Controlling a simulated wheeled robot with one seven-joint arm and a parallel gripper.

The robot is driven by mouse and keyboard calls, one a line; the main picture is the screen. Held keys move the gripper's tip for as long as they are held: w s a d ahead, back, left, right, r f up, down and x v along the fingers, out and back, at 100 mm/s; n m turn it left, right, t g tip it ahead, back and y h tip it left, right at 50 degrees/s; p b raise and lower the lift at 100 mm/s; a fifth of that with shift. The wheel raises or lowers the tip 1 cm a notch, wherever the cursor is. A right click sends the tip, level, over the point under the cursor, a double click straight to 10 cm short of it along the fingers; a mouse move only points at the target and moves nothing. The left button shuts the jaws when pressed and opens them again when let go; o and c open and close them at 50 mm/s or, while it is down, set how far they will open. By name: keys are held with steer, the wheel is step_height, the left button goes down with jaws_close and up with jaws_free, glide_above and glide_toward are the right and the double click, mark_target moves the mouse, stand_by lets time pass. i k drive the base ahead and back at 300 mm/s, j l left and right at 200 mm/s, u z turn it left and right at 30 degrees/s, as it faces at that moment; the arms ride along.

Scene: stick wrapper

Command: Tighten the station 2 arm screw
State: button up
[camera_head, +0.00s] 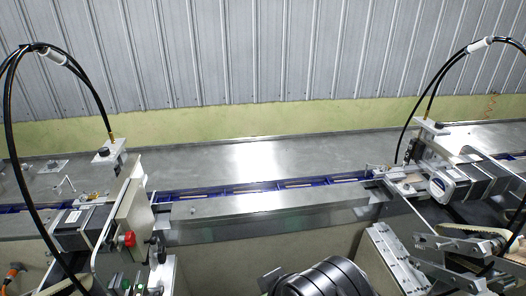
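Two stations stand along a metal conveyor bench (250,205). The left station (85,225) has a pale upright plate, a red knob (129,239) and a black knob (157,250). The right station (470,180) has a dark motor-like block and metal brackets. I see no label telling which one is station 2. A metal linkage arm (450,245) shows at the lower right; I cannot make out its screw. My gripper is not in view. Dark ribbed cylinders at the bottom centre seem to be my own arm.
A blue-edged channel (270,186) runs along the bench between the stations. Black hoses (90,85) arch over the left station, and others (435,85) over the right. A corrugated wall (260,50) stands behind. The bench's middle is clear.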

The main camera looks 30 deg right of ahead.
mark_target(415, 239)
steer(key=z, duration=2.55)
steer(key=k+l+z, duration=0.15)
steer(key=z, duration=0.15)
steer(key=l+z, duration=0.35)
steer(key=k, duration=0.05)
